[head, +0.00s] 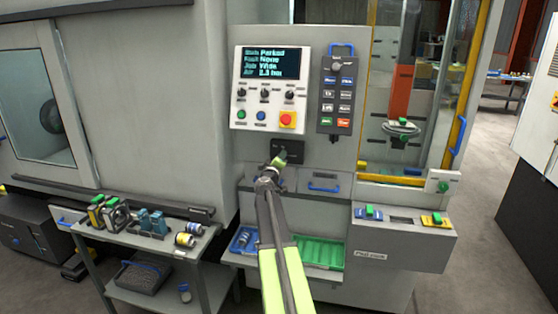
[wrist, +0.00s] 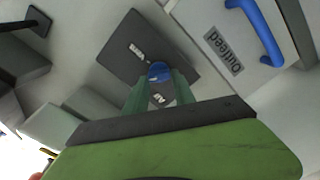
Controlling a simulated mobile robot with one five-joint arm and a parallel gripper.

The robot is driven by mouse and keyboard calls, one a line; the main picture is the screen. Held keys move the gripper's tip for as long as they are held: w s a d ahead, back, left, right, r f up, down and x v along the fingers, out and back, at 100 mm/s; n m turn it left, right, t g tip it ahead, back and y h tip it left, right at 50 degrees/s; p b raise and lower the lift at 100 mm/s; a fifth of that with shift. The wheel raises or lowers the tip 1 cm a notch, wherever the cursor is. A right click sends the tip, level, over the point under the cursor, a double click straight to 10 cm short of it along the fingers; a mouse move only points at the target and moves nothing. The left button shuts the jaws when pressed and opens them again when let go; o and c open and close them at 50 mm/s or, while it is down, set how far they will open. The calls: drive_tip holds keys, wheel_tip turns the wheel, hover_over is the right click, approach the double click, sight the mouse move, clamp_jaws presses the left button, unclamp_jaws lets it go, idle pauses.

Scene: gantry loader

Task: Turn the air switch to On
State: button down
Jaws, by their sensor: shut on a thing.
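The air switch is a dark plate (wrist: 125,48) with small white labels and a blue knob (wrist: 158,71). In the head view its plate (head: 292,152) sits low on the machine front, partly hidden by my gripper (head: 279,160). In the wrist view my gripper (wrist: 159,84) has its two green fingers on either side of the blue knob, shut on it. The labels are tilted and too small to read surely. The control panel display (head: 272,61) shows an Air line with a bar value, blurred.
A drawer with a blue handle (head: 323,188) is right of the switch; a blue handle (wrist: 258,30) also shows in the wrist view. A side table (head: 120,252) with parts stands left. A green tray (head: 322,251) lies below. Open floor is at right.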

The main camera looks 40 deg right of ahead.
drive_tip(key=n, duration=0.6)
drive_tip(key=shift+s+d+f+n, duration=0.1)
drive_tip(key=shift+d+n, duration=0.1)
drive_tip(key=shift+n, duration=0.1)
idle(0.5)
drive_tip(key=c, duration=1)
unclamp_jaws()
drive_tip(key=shift+c, duration=0.2)
drive_tip(key=shift+a, duration=0.1)
drive_tip(key=shift+a, duration=0.1)
drive_tip(key=v, duration=1.7)
drive_tip(key=shift+a, duration=0.1)
